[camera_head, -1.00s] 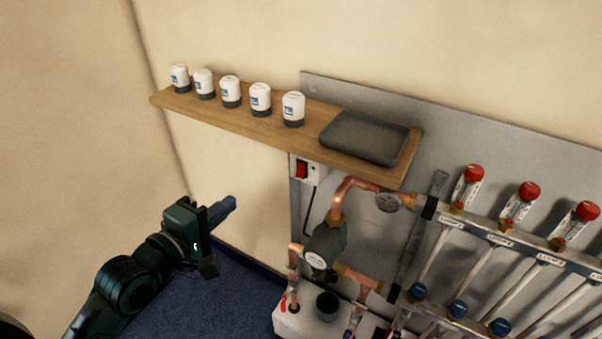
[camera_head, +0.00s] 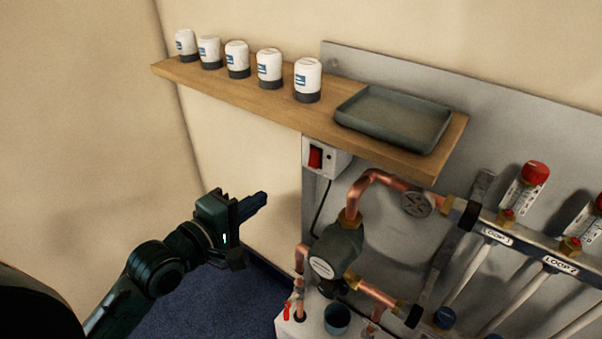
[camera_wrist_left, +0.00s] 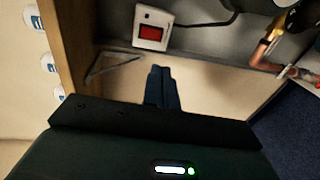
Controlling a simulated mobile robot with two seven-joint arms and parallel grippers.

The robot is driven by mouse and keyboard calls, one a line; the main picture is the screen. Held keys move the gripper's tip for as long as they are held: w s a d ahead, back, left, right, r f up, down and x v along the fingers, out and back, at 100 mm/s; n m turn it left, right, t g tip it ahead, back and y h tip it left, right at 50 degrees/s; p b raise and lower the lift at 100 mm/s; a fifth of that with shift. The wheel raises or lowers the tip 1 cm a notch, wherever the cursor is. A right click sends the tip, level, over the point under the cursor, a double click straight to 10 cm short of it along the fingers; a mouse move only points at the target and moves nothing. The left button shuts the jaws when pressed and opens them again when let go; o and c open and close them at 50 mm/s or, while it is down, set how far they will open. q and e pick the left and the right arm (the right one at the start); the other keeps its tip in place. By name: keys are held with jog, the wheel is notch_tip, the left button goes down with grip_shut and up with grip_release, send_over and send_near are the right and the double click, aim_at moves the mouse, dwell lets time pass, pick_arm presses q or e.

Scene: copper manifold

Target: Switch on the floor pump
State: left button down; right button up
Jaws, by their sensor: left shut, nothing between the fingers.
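The pump (camera_head: 338,252) is a dark grey-green body in copper pipework, low on the grey panel. The red switch also shows at the top of the left wrist view (camera_wrist_left: 150,32). My left gripper (camera_head: 262,198) is shut and empty, left of and below the switch box, and apart from it. In the left wrist view its fingers (camera_wrist_left: 162,88) point up the picture toward the switch. My right gripper is not in view.
The manifold (camera_head: 520,252) with red caps fills the right. A small dark cup (camera_head: 337,318) stands below the pump. The wall left of the panel is clear.

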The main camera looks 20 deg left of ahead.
aim_at(314, 158)
pick_arm(q)
jog(key=b+x, duration=0.1)
jog(key=x, duration=1.3)
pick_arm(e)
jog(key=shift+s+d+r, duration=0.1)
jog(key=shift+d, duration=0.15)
pick_arm(q)
jog(key=shift+w+f+t+b, duration=0.15)
jog(key=shift+w+t+b, duration=0.1)
jog(key=shift+t+b, duration=0.25)
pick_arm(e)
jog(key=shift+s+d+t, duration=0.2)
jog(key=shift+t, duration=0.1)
pick_arm(q)
jog(key=shift+s, duration=0.1)
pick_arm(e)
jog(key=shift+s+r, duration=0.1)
